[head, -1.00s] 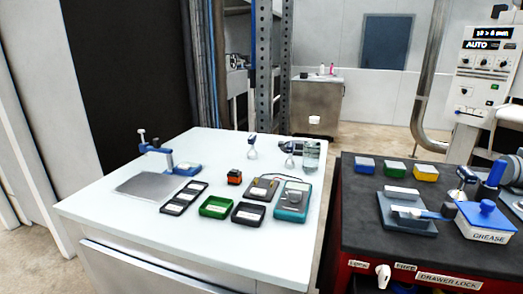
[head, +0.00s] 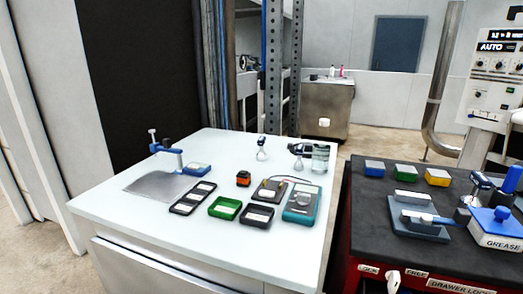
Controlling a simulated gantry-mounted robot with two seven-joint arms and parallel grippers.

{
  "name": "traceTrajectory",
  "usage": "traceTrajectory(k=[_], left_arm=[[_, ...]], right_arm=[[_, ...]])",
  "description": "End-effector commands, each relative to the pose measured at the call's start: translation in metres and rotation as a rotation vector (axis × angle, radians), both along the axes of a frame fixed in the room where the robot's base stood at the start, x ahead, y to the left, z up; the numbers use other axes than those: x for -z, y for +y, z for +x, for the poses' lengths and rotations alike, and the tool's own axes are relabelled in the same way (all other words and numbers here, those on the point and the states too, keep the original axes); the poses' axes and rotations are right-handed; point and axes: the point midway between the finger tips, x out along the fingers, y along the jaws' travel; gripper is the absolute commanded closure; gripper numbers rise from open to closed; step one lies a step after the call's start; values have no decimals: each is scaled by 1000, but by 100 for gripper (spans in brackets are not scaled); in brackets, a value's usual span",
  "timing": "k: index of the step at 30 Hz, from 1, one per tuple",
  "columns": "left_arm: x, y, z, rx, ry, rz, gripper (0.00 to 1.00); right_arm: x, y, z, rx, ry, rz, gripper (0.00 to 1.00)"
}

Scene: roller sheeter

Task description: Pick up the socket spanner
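No tool in the head view can be told for certain as the socket spanner. A bar-like metal tool with a blue end (head: 430,219) lies across the front of a grey tray (head: 420,234) on the dark-topped red cabinet. A dark and blue-headed tool (head: 480,184) stands upright just right of it, beside a blue handle (head: 511,180). These are small and partly overlap, so their exact shapes are unclear. Neither of my grippers shows in the head view.
The red cabinet's black top (head: 375,205) also bears blue, green and yellow bins (head: 406,173) and a blue-lidded grease box (head: 495,226). The white table (head: 140,220) at left holds trays, a meter (head: 301,204) and a glass jar (head: 320,158). A narrow gap separates them.

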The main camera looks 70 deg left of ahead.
Motion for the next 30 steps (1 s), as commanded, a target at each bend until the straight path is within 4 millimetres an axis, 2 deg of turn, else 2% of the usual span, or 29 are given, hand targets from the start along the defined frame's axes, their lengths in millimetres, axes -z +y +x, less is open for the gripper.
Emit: traceTrajectory(k=[10, 22, 30], left_arm=[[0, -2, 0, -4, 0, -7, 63], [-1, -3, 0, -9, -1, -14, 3], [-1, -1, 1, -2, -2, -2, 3]], right_arm=[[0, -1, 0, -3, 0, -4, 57], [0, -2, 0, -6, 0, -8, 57], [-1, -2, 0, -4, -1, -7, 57]])
